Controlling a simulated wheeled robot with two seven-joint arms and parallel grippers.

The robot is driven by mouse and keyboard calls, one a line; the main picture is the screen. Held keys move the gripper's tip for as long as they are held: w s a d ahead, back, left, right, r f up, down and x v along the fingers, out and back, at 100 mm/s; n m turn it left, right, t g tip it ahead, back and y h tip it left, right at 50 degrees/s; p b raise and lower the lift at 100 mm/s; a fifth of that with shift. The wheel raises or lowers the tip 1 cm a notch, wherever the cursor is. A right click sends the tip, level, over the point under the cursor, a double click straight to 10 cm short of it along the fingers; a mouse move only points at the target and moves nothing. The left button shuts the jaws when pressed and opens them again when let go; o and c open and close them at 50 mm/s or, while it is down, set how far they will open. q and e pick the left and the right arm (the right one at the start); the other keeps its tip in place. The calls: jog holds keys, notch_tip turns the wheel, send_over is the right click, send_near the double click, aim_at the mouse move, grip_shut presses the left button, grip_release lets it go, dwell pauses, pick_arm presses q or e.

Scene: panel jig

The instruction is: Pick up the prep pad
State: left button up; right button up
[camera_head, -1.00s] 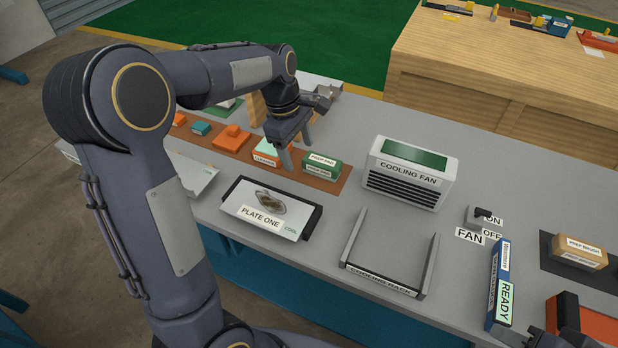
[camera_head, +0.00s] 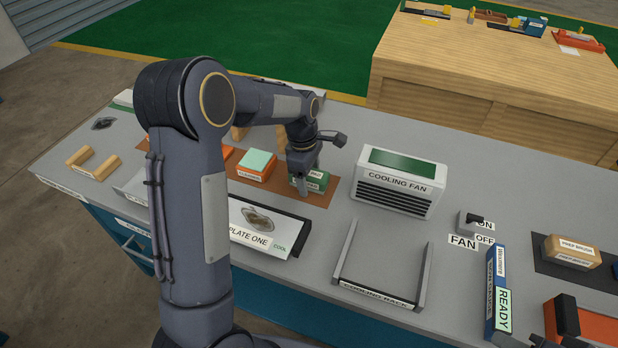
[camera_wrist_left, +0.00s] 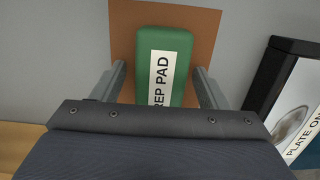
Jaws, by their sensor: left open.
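The prep pad (camera_head: 317,181) is a green block with a white label, on a brown mat (camera_head: 240,181) on the grey bench. My left gripper (camera_head: 303,183) is over it in the head view and hides part of it. In the left wrist view the prep pad (camera_wrist_left: 164,62) lies between the two open fingers of my left gripper (camera_wrist_left: 160,88), with a finger on either side. I cannot tell how far the fingertips are above the mat. My right gripper cannot be made out for certain.
An orange block with a pale green top (camera_head: 257,164) is left of the pad. Plate one (camera_head: 255,230) lies in front, the cooling fan (camera_head: 400,182) stands to the right, and the cooling rack (camera_head: 375,291) is at the front. Bare bench lies behind the fan.

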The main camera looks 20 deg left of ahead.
pick_arm(q)
jog(key=c, duration=1.1)
notch_tip(320, 180, up, 10)
jog(key=shift+r+p, duration=0.1)
jog(key=shift+p, duration=0.2)
jog(key=o, duration=0.5)
jog(key=c, duration=0.4)
